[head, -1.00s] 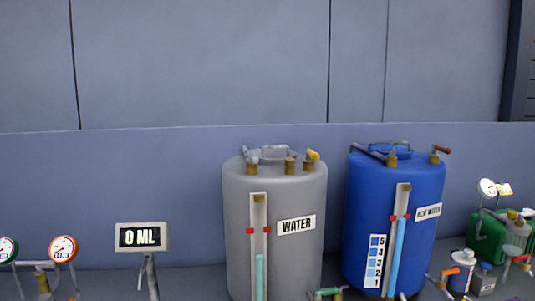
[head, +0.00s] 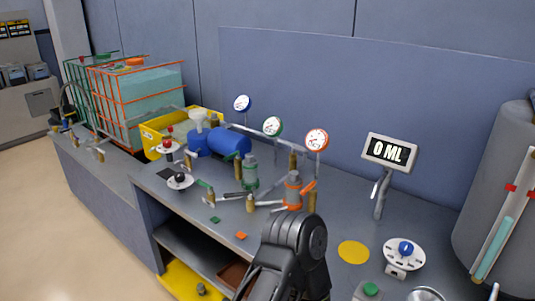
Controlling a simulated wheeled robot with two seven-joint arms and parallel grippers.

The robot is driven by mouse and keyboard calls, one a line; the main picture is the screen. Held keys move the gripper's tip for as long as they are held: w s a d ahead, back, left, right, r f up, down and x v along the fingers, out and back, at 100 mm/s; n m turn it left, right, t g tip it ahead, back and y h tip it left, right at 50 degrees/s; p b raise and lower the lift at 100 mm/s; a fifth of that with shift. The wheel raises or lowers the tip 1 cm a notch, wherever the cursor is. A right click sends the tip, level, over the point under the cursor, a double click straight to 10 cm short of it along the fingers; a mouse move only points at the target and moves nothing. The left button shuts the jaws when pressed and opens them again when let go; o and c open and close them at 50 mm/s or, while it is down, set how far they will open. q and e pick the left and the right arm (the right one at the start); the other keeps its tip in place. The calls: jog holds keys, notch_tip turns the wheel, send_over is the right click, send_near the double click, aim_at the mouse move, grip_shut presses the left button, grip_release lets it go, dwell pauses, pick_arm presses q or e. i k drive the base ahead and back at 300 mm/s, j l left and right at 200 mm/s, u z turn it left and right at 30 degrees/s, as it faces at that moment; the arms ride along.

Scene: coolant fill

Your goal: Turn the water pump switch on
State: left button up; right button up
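A round white dial switch with a blue knob (head: 405,250) sits on the bench at the right, below the 0 ML display (head: 389,152). Another white dial with a black knob (head: 180,179) is at the bench's front left, and one with a red knob (head: 167,146) is behind it. No label shows which one is the water pump switch. A black link of my arm rises at the bottom middle and hides part of the bench. No gripper fingers show.
Pressure gauges (head: 316,139) and valves with orange and green handles stand mid-bench. A green button (head: 370,289) is at the bottom right. The grey water tank (head: 505,190) stands at the right edge, a caged liquid container (head: 140,95) at the left. A yellow disc (head: 353,252) lies on the bench.

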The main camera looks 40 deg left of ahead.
aim_at(178, 176)
jog(key=u, duration=2.15)
jog(key=z, duration=0.75)
jog(key=j+z, duration=0.75)
jog(key=j, duration=0.15)
jog(key=j+z, duration=0.35)
jog(key=k+j, duration=0.1)
jog(key=j, duration=0.35)
jog(key=k+j+z, duration=0.1)
jog(key=j, duration=0.35)
jog(key=k+j, duration=0.1)
jog(key=j, duration=0.3)
